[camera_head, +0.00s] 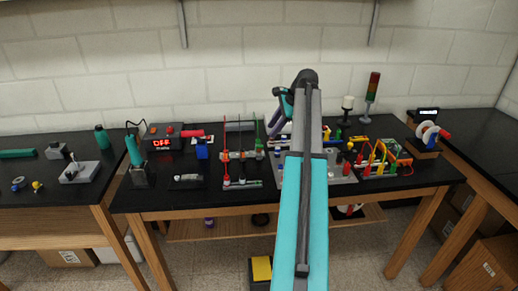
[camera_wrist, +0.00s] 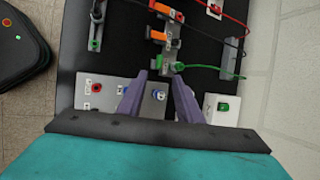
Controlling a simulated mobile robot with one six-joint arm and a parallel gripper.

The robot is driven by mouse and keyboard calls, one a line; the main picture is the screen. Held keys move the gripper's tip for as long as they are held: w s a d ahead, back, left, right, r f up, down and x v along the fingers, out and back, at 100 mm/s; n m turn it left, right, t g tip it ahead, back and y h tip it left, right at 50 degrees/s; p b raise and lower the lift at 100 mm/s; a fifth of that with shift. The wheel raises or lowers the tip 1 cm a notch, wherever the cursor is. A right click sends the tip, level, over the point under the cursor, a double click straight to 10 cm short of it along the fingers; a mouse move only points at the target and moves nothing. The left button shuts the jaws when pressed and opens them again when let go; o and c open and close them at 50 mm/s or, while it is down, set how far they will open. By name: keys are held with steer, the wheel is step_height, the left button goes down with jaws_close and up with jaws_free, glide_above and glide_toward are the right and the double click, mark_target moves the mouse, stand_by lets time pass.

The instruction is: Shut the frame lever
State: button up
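I cannot clearly pick out the frame lever in either view. In the wrist view a dark panel (camera_wrist: 200,52) carries a grey rail with orange-and-grey blocks (camera_wrist: 160,36) and red, black and green cables. Below it is a light grey plate (camera_wrist: 106,93) with a red part and a blue-and-white knob (camera_wrist: 158,95). My gripper (camera_wrist: 160,78) has two purple fingers, apart, with nothing held between them; the plate and knob show between and beyond them. In the head view my gripper (camera_head: 276,122) is partly hidden behind my arm, over the middle of the black bench.
The black bench (camera_head: 215,196) holds a rail stand with upright cables (camera_head: 240,156), a display box (camera_head: 163,137), a signal tower (camera_head: 370,96) and a colourful cabled rack (camera_head: 380,160). A tape-like roll (camera_head: 427,134) stands at right. Bare bench shows along its front edge.

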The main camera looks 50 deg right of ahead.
mark_target(260, 147)
steer(key=shift+p+x, duration=1.75)
steer(key=shift+x, duration=4.95)
steer(key=shift+c, duration=0.4)
